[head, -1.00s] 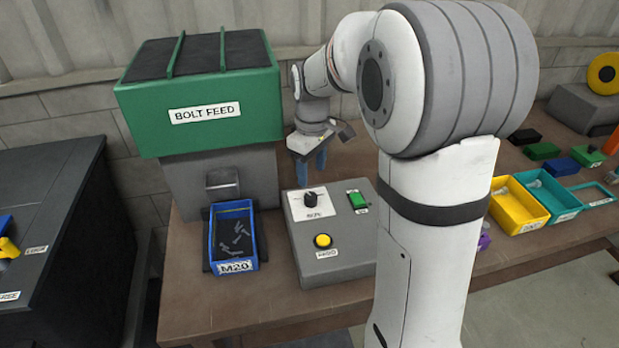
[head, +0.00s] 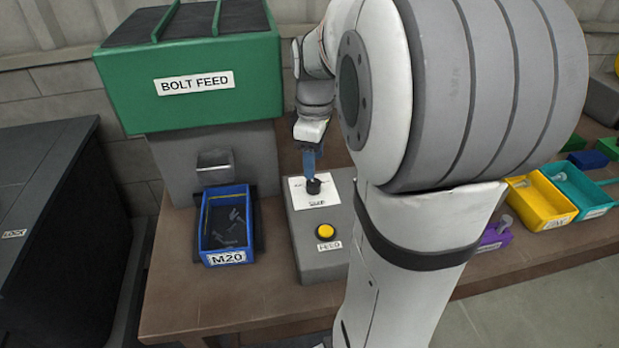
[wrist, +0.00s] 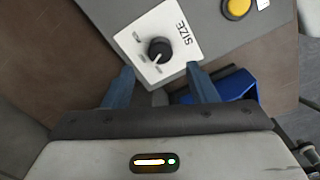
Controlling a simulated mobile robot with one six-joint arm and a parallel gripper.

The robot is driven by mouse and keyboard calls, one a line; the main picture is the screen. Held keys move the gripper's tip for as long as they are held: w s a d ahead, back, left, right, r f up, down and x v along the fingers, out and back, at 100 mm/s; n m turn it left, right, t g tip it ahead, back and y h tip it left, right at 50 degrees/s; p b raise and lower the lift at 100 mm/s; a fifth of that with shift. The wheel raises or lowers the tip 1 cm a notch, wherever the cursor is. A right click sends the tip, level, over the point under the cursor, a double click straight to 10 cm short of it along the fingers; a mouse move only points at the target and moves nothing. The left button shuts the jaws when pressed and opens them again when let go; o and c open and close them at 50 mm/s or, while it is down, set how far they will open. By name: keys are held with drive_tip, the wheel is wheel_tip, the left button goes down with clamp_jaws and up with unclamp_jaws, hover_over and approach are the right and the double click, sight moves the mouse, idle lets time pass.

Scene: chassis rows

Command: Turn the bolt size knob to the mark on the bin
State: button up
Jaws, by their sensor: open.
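The black bolt size knob (head: 313,186) sits on a white dial plate (head: 327,197) on top of the grey control box (head: 318,262). In the wrist view the knob (wrist: 160,50) stands beyond the fingertips, with the word SIZE on the plate beside it. My gripper (head: 312,166) is above the knob; in the wrist view its blue fingers (wrist: 160,75) are apart with nothing between them. The blue bin (head: 226,228) left of the box is marked M20 and holds several bolts. The small dial marks are too blurred to read.
A yellow button (head: 325,231) is on the box front. The green bolt feed hopper (head: 190,75) stands behind the bin. My arm hides the box's right side. Yellow (head: 545,214) and teal bins are at the right.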

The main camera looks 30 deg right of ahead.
sight(314, 182)
wheel_tip(314, 182, down, 6)
drive_tip(key=shift+s+f, duration=0.1)
drive_tip(key=shift+c, duration=0.2)
